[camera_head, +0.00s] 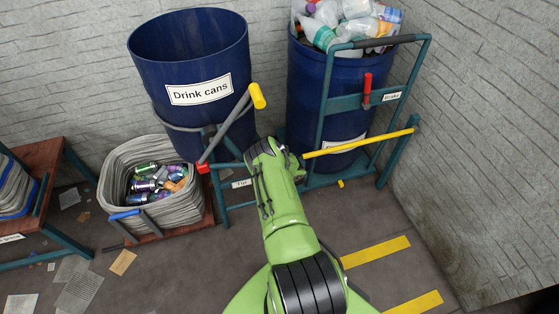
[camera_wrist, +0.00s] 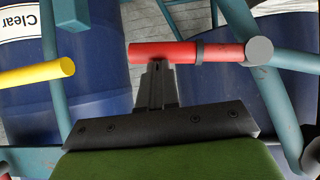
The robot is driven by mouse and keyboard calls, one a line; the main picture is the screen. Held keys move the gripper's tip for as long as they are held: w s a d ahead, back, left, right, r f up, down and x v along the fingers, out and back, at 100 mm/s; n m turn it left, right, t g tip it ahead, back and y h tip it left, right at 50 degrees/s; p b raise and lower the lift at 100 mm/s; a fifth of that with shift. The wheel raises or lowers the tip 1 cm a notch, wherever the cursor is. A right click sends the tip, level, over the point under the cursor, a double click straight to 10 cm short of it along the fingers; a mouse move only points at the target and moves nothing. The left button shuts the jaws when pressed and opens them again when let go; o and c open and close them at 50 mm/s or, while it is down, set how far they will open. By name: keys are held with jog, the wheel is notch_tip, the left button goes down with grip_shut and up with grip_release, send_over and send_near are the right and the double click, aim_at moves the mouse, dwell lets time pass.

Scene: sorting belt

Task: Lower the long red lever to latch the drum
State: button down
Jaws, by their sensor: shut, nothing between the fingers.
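In the wrist view a red bar (camera_wrist: 165,53) with a dark collar and a grey round end lies across the picture, just beyond my gripper (camera_wrist: 157,66). My gripper's fingers are shut and empty, with their tips at or very near the bar; I cannot tell whether they touch. In the head view my green arm hides the fingers and this spot. The blue drum (camera_head: 185,60) labelled "Drink cans" leans to the left in its frame. A grey lever (camera_head: 225,130) with a yellow grip and a red block at its lower end stands slanted beside it.
A second blue drum (camera_head: 305,85) full of bottles stands right, in a teal frame with a short red handle (camera_head: 367,88) near a "Brake" label. A yellow bar (camera_head: 360,144) crosses before it. A basket of cans (camera_head: 118,170) stands left. Walls close the back and right.

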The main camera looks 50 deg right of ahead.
jog(key=shift+d+f+b, duration=0.1)
jog(key=shift+f+b, duration=0.2)
jog(key=shift+b, duration=0.05)
jog(key=shift+f, duration=0.1)
dwell(0.4)
